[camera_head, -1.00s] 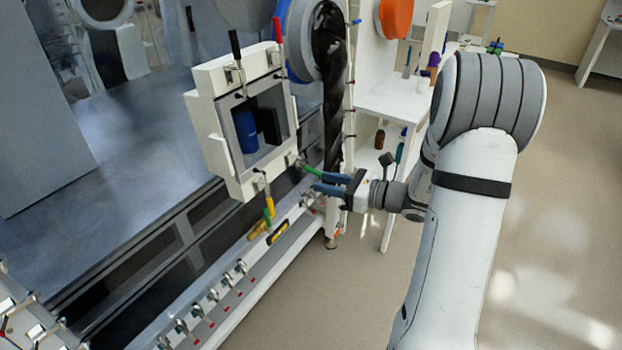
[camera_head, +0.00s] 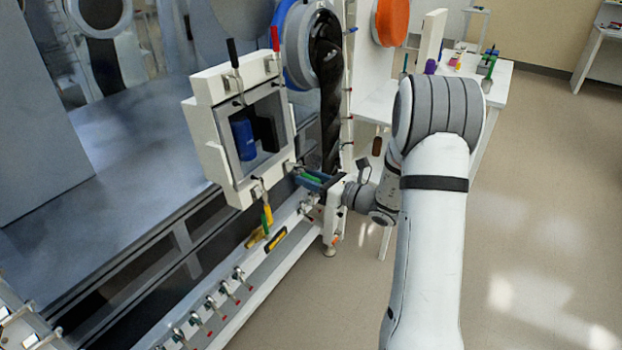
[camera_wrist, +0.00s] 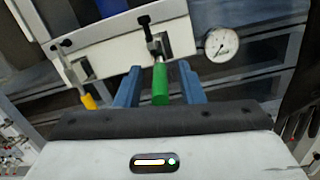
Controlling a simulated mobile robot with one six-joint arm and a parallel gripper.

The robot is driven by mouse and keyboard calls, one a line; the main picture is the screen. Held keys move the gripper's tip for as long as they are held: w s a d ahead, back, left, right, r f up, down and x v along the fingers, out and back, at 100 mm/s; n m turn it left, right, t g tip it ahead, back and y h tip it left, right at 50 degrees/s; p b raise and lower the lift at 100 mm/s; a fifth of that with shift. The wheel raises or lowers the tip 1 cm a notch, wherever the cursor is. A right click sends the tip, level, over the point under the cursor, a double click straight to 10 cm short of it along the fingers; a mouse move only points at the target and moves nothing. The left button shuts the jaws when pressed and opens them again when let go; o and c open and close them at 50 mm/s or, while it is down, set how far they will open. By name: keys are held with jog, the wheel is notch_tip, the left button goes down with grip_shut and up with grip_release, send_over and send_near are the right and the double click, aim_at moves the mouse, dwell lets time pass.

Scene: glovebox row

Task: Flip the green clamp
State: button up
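The green clamp's handle (camera_wrist: 160,85) points toward the camera in the wrist view, below its dark metal hinge on the lower edge of the white door frame (camera_wrist: 130,38). In the head view the green handle (camera_head: 306,174) sticks out at the frame's lower right corner. My gripper (camera_wrist: 160,75) has its two blue fingers on either side of the handle, with a visible gap on each side. In the head view my gripper (camera_head: 312,181) is at that corner, partly covering the handle.
A yellow-handled clamp (camera_wrist: 88,101) sits to the left on the same frame. Black (camera_head: 233,52) and red (camera_head: 275,40) handles stand at the top. A round gauge (camera_wrist: 222,44) is close right of the green clamp. A dark glove (camera_head: 327,90) hangs behind.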

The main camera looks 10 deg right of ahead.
grip_shut()
dwell(0.3)
jog(key=shift+d, duration=0.1)
